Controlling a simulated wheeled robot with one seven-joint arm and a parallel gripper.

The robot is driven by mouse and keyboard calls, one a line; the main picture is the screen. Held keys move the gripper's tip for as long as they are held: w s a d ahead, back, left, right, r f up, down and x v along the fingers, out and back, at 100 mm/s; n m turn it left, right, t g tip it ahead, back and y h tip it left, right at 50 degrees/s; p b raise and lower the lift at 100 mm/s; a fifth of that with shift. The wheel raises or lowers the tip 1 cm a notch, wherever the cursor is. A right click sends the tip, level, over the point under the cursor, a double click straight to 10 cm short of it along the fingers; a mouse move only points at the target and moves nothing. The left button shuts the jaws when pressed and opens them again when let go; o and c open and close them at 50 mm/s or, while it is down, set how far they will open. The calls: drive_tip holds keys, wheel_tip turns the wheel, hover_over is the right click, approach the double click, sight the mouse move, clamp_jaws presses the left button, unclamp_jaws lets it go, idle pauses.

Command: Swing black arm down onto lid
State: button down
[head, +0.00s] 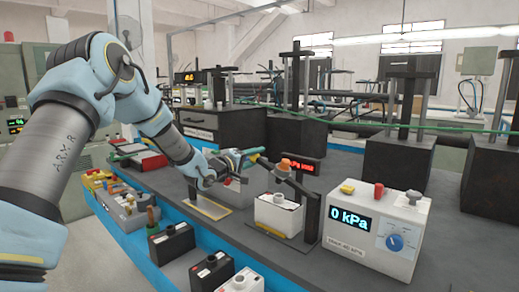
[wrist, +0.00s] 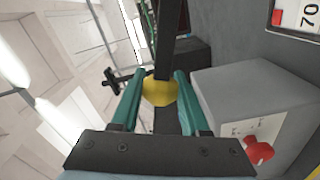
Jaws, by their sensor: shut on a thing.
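The black arm (head: 301,187) slants up to the left from its dark post (head: 313,212), above the lid (head: 279,201) of a white box (head: 278,218). An orange part (head: 283,166) sits partway along it. In the wrist view the black bar (wrist: 165,45) runs to a yellow knob (wrist: 160,93). My gripper (head: 253,155) has its green fingers on either side of this knob, shut on it; it also shows in the wrist view (wrist: 158,95). The arm is raised, apart from the lid. A grey box with a red knob (wrist: 259,150) is beside my gripper in the wrist view.
A pressure unit (head: 373,232) reading 0 kPa stands to the right. Dark batteries (head: 171,242) line the blue front edge. A red display (head: 305,168) is behind the black arm. Tall dark presses (head: 399,155) stand further back.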

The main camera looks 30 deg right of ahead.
wheel_tip(320, 180, down, 8)
drive_tip(key=w+n+b, duration=0.1)
drive_tip(key=n, duration=0.2)
drive_tip(key=shift+w+a+n, duration=0.2)
drive_tip(key=shift+n, duration=0.2)
drive_tip(key=shift+f, duration=0.2)
drive_tip(key=shift+c, duration=2)
unclamp_jaws()
drive_tip(key=b+v, duration=0.3)
drive_tip(key=v, duration=0.8)
drive_tip(key=shift+d, duration=0.1)
